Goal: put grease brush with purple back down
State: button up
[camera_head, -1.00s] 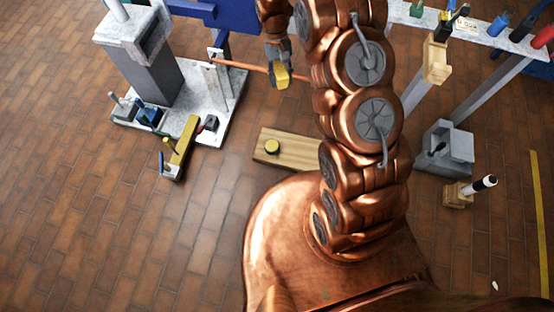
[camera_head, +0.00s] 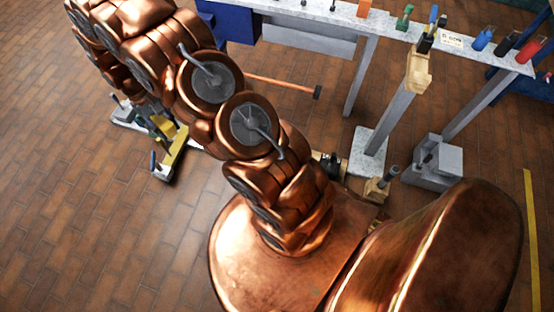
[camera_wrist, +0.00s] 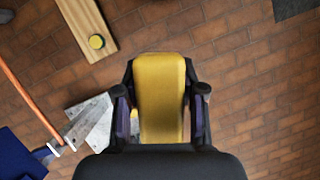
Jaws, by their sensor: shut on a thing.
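My gripper (camera_wrist: 161,115) shows in the wrist view, shut on a yellow thing (camera_wrist: 162,95) that lies between its two dark fingers. Purple strips show along the inner side of both fingers; I cannot tell whether they belong to the held thing. I cannot make out bristles or a handle, so I cannot tell if it is the grease brush. The gripper is above the brick floor, apart from the wooden board (camera_wrist: 83,18).
A yellow rack (camera_head: 175,152) with small tools stands at left in the head view. A white shelf (camera_head: 388,22) with several coloured tools runs along the top. A wooden block (camera_head: 376,188) and grey block (camera_head: 437,160) stand at right. An orange-brown rod (camera_head: 283,84) crosses behind my arm.

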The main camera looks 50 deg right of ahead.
jog(key=s+d+f+b, duration=0.5)
jog(key=d+f+b, duration=0.5)
jog(key=f, duration=1)
jog(key=s+d+f+b, duration=0.4)
jog(key=d+f+b, duration=0.55)
jog(key=f, duration=1.05)
jog(key=s+d+f+b, duration=0.6)
jog(key=f+b, duration=0.6)
jog(key=f, duration=0.8)
jog(key=s+d+b, duration=0.1)
jog(key=s+d, duration=0.1)
jog(key=d, duration=0.3)
jog(key=s+d+f+b, duration=0.1)
jog(key=d+b, duration=0.1)
jog(key=d, duration=0.3)
jog(key=s+d+b, duration=0.2)
jog(key=d, duration=0.3)
jog(key=shift+s+d+f, duration=0.3)
jog(key=shift+f, duration=0.1)
jog(key=shift+d, duration=0.1)
jog(key=shift+f+b, duration=1)
jog(key=shift+f, duration=0.65)
jog(key=shift+f, duration=0.15)
jog(key=o, duration=1)
